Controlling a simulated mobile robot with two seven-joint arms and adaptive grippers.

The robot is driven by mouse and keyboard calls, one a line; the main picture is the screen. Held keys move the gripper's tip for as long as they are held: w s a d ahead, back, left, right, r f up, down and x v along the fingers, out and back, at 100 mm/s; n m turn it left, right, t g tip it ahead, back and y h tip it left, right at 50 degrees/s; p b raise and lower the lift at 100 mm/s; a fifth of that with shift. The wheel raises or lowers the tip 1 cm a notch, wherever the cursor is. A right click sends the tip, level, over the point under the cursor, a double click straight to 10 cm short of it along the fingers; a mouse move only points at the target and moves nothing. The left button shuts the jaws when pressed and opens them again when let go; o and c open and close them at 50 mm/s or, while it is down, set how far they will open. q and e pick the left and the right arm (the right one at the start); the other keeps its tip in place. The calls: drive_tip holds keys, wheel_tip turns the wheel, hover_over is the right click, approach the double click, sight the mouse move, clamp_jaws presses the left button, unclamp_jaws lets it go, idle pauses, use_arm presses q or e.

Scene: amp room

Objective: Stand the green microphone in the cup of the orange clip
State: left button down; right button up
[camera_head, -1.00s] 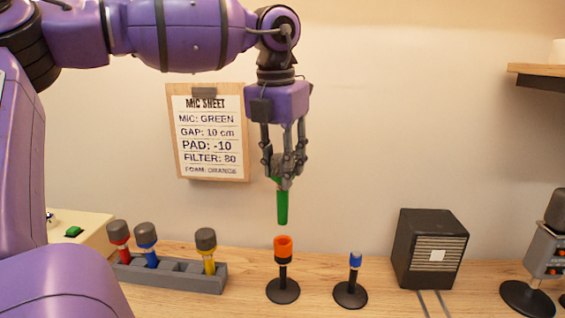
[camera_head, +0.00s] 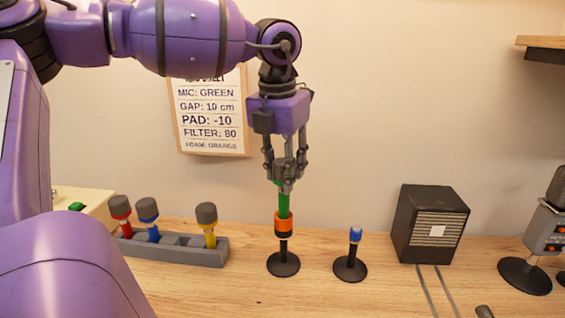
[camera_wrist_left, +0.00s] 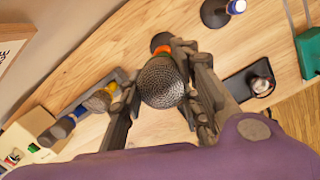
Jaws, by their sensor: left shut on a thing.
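The green microphone (camera_head: 284,205) is upright in my left gripper (camera_head: 284,180), which is shut on it near its top. Its lower end is at the orange clip (camera_head: 283,224), and the green body meets the cup's rim. How deep it sits inside the cup is hidden. The clip stands on a black round base (camera_head: 283,264). In the left wrist view the microphone's grey mesh head (camera_wrist_left: 163,82) is between the fingers (camera_wrist_left: 165,95), with a bit of orange clip (camera_wrist_left: 163,50) behind it. My right gripper is in neither view.
A grey rack (camera_head: 180,250) at left holds red, blue and yellow microphones. A blue-topped stand (camera_head: 351,260) is just right of the clip. A black amp (camera_head: 430,224) and a grey microphone stand (camera_head: 540,245) are further right. A mic sheet (camera_head: 210,120) hangs behind.

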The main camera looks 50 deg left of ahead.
use_arm(q)
drive_tip(key=shift+f, duration=0.2)
drive_tip(key=c, duration=1.2)
unclamp_jaws()
drive_tip(key=r, duration=0.4)
drive_tip(key=s+r, duration=0.1)
drive_tip(key=r, duration=0.7)
drive_tip(key=shift+s+d, duration=0.25)
drive_tip(key=shift+d, duration=0.1)
drive_tip(key=shift+f, duration=0.15)
